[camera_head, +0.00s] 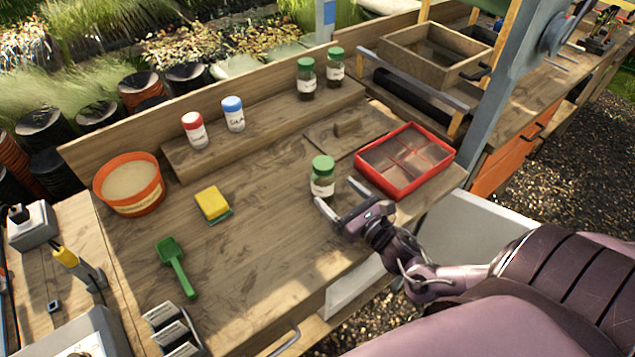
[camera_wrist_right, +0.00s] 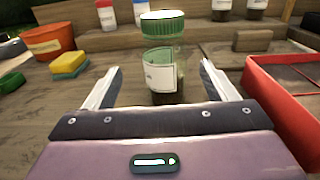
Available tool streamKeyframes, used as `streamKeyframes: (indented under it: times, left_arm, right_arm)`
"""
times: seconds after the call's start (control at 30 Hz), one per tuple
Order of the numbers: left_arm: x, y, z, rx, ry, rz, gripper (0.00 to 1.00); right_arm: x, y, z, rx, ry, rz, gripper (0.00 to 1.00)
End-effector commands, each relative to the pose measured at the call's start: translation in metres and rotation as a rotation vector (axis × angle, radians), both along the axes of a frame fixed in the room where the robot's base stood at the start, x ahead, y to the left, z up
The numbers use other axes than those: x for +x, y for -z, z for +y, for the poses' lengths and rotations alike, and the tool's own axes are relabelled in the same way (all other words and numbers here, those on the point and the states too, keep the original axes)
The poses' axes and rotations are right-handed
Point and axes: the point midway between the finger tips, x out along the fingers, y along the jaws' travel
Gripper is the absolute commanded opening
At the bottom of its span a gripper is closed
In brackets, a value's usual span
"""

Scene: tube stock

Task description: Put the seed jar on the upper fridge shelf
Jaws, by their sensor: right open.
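A glass jar with a green lid and a white label (camera_head: 322,180) stands upright on the wooden bench, left of the red tray. It also shows in the right wrist view (camera_wrist_right: 160,60), centred between my two fingers. My right gripper (camera_head: 338,195) is open and empty, low over the bench, its fingertips just short of the jar or beside its near side. Two similar green-lidded jars (camera_head: 306,78) (camera_head: 335,70) stand on the raised back ledge. The label writing is too small to read. No fridge shelf can be made out. My left gripper is not in view.
A red divided tray (camera_head: 408,158) lies close right of the jar. A small wooden block (camera_head: 347,128) is behind it. Red-lidded (camera_head: 194,130) and blue-lidded (camera_head: 233,114) containers, an orange pot (camera_head: 128,186), a yellow sponge (camera_head: 212,203) and a green scoop (camera_head: 174,264) are farther left.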

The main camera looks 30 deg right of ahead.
Motion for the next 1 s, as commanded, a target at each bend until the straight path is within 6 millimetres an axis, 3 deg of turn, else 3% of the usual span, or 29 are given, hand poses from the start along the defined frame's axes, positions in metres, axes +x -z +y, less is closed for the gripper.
streamKeyframes:
  times: [0.5, 0.8, 1.0]
  left_arm:
    - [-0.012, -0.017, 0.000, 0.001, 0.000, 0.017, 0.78]
    - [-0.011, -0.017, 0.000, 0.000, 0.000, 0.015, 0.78]
    - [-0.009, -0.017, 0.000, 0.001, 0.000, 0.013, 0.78]
  right_arm:
    - [0.066, -0.002, 0.000, 0.004, 0.000, -0.002, 0.79]
    - [0.073, 0.000, 0.001, 0.004, -0.002, 0.001, 0.79]
    - [0.073, 0.000, 0.001, 0.004, -0.001, 0.001, 0.55]
